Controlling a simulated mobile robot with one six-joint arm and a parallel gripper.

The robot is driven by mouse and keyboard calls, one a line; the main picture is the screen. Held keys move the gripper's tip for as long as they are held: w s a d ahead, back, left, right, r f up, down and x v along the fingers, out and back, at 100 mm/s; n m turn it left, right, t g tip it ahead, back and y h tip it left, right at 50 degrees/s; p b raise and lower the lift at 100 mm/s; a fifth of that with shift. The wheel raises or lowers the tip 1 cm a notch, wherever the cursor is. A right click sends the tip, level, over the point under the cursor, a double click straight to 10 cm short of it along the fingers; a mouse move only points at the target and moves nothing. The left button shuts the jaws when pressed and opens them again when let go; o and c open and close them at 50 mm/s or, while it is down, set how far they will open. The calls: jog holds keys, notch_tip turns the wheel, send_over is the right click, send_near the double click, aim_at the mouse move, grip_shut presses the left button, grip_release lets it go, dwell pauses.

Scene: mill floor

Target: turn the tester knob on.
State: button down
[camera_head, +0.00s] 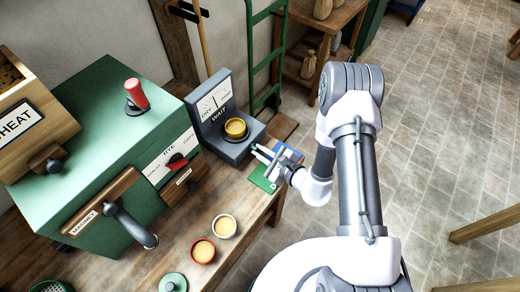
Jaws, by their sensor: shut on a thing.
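The grey tester (247,147) stands at the back right of the bench, with a dial panel marked DRY and WAIT. A cup (236,128) with yellow contents sits on its base. My gripper (260,153) reaches in from the right to the front right of the tester's base, with its pale fingers at the base's edge. It is shut on what I take to be the tester knob. The fingers hide the knob, so I cannot see which way it points.
A green mill (100,130) with a red handle and a red knob fills the left. Green and blue cards lie under my gripper. Open floor lies right.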

jog(key=shift+w+d+m+g+p, duration=0.1)
jog(key=shift+m+g+p, duration=0.25)
jog(key=shift+m, duration=0.15)
dwell(0.3)
jog(key=c, duration=1.4)
grip_release()
jog(key=shift+c, duration=0.2)
jog(key=p+v, duration=0.3)
jog(key=v, duration=1.4)
jog(key=shift+d, duration=0.3)
